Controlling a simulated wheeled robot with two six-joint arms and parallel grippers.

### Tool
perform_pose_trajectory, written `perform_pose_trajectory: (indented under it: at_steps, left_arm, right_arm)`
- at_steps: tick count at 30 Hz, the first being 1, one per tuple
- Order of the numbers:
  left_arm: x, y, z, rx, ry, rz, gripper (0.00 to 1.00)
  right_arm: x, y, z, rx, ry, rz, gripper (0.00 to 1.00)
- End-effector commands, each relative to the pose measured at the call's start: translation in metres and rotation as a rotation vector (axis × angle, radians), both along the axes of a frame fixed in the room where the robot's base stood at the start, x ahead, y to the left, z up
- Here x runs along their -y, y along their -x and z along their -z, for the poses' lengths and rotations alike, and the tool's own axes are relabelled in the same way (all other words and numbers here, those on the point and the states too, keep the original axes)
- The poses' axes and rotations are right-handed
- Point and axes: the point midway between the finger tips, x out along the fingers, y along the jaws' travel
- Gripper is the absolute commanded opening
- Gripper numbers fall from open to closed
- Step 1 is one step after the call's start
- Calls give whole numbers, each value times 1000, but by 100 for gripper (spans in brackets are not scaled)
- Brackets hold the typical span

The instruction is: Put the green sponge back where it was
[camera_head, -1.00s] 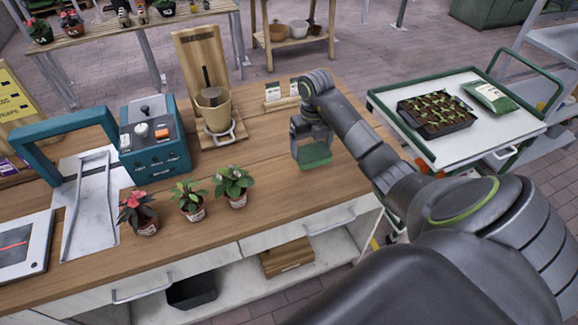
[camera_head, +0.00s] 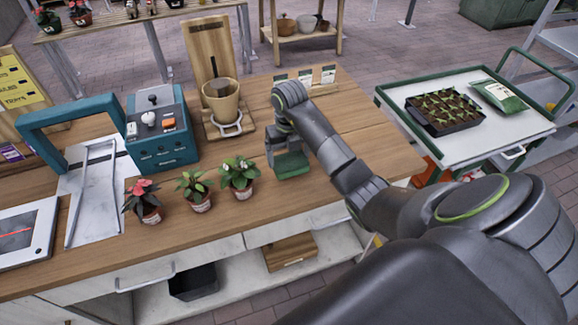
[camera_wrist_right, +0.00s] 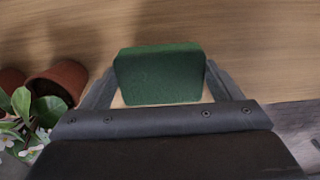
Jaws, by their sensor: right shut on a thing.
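The green sponge (camera_head: 291,163) is a small block between the fingers of my right gripper (camera_head: 289,158), at the right part of the wooden bench. In the right wrist view the sponge (camera_wrist_right: 160,75) sits between both fingers of the right gripper (camera_wrist_right: 160,82), which is shut on it. The wood shows beyond it; I cannot tell whether the sponge touches the bench top. My left gripper is not in view.
Several potted plants stand left of the sponge, the nearest with white flowers (camera_head: 240,178). A pot on a stand (camera_head: 222,105) and a teal control box (camera_head: 160,130) are behind. A white cart (camera_head: 460,140) stands right. Bare wood (camera_head: 345,125) lies right of the gripper.

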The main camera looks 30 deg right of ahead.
Motion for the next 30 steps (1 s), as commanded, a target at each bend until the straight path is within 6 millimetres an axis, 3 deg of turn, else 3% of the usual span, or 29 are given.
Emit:
perform_pose_trajectory:
  at_steps: [7, 19, 20, 22, 30]
  left_arm:
    - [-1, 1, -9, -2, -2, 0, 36]
    - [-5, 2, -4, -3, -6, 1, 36]
    - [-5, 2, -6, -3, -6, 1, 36]
    - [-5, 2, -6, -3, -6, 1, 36]
    - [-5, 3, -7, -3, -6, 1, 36]
  right_arm:
    - [0, 1, 30, -2, 0, 1, 67]
    - [0, 0, 38, 0, 1, 0, 67]
    - [0, 0, 37, 0, 1, 0, 89]
    - [0, 0, 36, 0, 1, 0, 98]
    - [0, 0, 35, 0, 1, 0, 100]
